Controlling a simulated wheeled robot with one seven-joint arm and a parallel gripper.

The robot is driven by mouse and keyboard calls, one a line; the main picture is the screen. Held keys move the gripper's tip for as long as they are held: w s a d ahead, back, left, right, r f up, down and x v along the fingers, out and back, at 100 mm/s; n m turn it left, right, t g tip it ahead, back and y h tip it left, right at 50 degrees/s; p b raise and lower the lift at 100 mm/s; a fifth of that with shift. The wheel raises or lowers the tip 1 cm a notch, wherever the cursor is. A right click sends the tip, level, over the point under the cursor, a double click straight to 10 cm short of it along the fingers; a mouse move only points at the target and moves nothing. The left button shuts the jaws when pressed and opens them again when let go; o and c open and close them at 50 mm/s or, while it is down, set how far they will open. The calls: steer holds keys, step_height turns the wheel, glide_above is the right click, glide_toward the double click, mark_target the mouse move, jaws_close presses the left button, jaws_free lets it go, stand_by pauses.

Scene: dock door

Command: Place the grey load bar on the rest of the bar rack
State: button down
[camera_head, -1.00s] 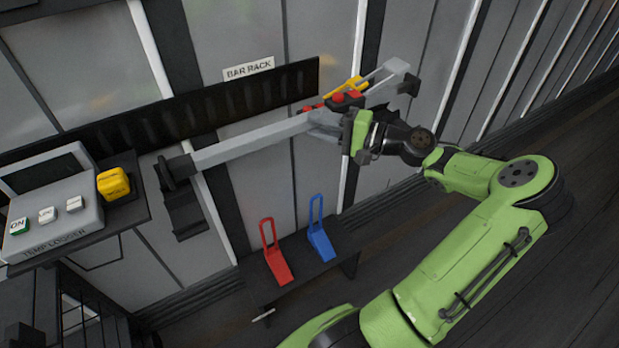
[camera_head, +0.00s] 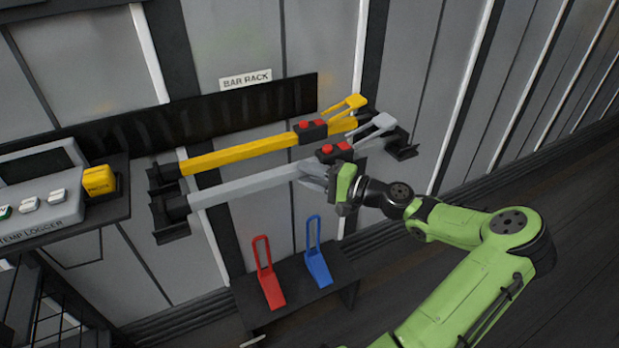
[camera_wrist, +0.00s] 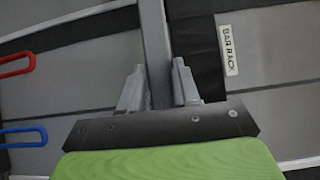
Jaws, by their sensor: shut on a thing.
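The grey load bar (camera_head: 240,186) lies nearly level across the front of the bar rack, below the yellow bar (camera_head: 240,150). It has a black left end, a black block with red buttons and a grey handle loop at the right. My gripper (camera_head: 316,178) is shut on the grey bar right of its middle. In the wrist view the bar (camera_wrist: 155,45) runs between the two fingers (camera_wrist: 157,90). The rack has a black back rail (camera_head: 240,104) and a lower left rest (camera_head: 172,236). The bar's ends are close to the lower rests; I cannot tell whether they touch.
The yellow bar lies on the upper rests. A temp logger (camera_head: 40,212) and a yellow block (camera_head: 100,180) are on a shelf at the left. Red (camera_head: 268,285) and blue (camera_head: 318,265) handled pieces stand on a low black bench (camera_head: 342,272). The floor at right is clear.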

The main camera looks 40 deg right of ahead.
steer(key=shift+r, duration=0.15)
steer(key=c, duration=1.2)
jaws_free()
steer(key=o, duration=0.4)
